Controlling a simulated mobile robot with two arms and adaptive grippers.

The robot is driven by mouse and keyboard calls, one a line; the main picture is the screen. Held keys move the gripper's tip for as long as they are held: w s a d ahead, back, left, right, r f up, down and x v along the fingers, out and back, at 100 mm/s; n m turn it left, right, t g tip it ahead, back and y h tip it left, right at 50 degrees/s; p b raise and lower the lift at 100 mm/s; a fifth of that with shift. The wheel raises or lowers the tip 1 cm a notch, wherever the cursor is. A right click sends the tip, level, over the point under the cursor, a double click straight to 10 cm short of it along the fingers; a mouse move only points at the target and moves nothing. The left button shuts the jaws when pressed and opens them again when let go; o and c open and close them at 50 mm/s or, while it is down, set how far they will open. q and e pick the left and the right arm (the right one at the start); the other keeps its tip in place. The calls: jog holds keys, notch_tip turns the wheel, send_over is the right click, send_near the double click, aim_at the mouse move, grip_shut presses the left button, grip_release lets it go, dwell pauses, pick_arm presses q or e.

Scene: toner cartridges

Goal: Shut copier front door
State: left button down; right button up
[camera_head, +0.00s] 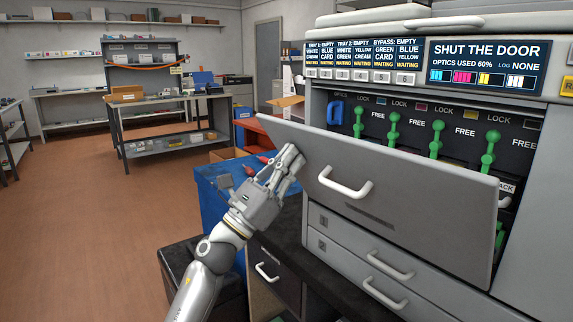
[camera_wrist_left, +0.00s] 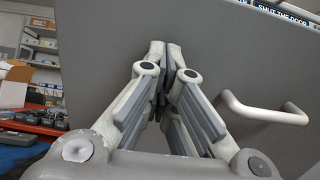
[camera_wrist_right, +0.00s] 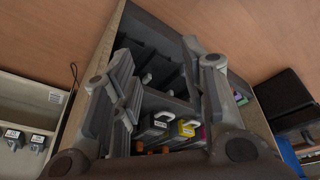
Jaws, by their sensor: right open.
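The copier front door (camera_head: 400,188) is a grey panel with a white handle (camera_head: 345,182). It stands partly open, its top edge tilted out from the copier, with green levers (camera_head: 438,140) visible above and behind it. My left gripper (camera_head: 292,158) is at the outer face of the door, left of the handle. In the left wrist view its fingertips (camera_wrist_left: 170,50) are together in front of the door panel (camera_wrist_left: 225,60), with nothing seen between them; contact is hard to tell. My right gripper (camera_wrist_right: 160,62) shows only in the right wrist view, open and empty.
The copier screen (camera_head: 487,64) reads "SHUT THE DOOR". Grey drawers (camera_head: 370,265) with white handles lie below the door. A blue bin (camera_head: 215,190) stands left of the copier. In the right wrist view, a box with cartridges (camera_wrist_right: 188,128) lies beyond the right gripper.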

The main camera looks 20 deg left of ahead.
pick_arm(q)
jog(key=shift+r, duration=0.1)
jog(key=x, duration=0.3)
jog(key=f+x, duration=0.1)
jog(key=x, duration=0.1)
jog(key=shift+w+d+r, duration=0.25)
jog(key=shift+w+d, duration=0.15)
jog(key=shift+w, duration=0.1)
jog(key=shift+w+d+r, duration=0.15)
jog(key=shift+w, duration=0.05)
pick_arm(e)
jog(key=shift+r, duration=0.75)
jog(key=shift+s+f, duration=0.1)
